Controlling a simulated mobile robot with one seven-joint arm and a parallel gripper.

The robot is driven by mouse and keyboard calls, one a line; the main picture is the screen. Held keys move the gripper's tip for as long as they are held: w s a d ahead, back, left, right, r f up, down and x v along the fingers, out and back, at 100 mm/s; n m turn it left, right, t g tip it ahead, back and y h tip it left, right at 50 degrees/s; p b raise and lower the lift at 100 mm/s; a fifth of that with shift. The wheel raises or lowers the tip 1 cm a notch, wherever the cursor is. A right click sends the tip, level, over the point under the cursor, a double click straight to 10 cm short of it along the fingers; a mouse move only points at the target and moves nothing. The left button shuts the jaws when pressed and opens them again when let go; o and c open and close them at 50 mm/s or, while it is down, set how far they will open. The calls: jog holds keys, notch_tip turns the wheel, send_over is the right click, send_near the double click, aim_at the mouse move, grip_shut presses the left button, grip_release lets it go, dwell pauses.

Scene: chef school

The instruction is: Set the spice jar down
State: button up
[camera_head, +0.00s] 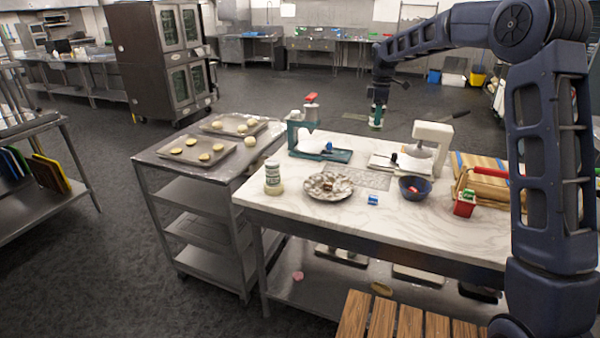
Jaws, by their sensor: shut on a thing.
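My gripper (378,108) hangs at the end of my dark blue arm, above the back part of the marble-topped table (330,222). It is shut on a small green item with a pale lower end (376,124), which I take to be the spice jar. It is too small to read, and the fingers partly hide it. It appears held in the air, clear of the tabletop. Another jar, white and green (273,179), stands upright at the table's left front.
The table also holds a patterned plate (329,186), a blue bowl (414,188), a small blue item (373,199), a red tin (465,203), a teal scale-like device (319,142) and a white one (432,140). A tray cart (186,162) adjoins left.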

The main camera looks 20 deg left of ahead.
jog(key=a+f+n, duration=0.1)
jog(key=a+f, duration=0.2)
jog(key=a, duration=1.2)
jog(key=a+f, duration=0.2)
jog(key=a, duration=1.3)
notch_tip(320, 180, down, 19)
jog(key=shift+w+f, duration=0.15)
jog(key=shift+f, duration=0.05)
jog(key=shift+f, duration=0.1)
jog(key=o, duration=1)
jog(key=shift+o, duration=0.2)
notch_tip(320, 180, up, 12)
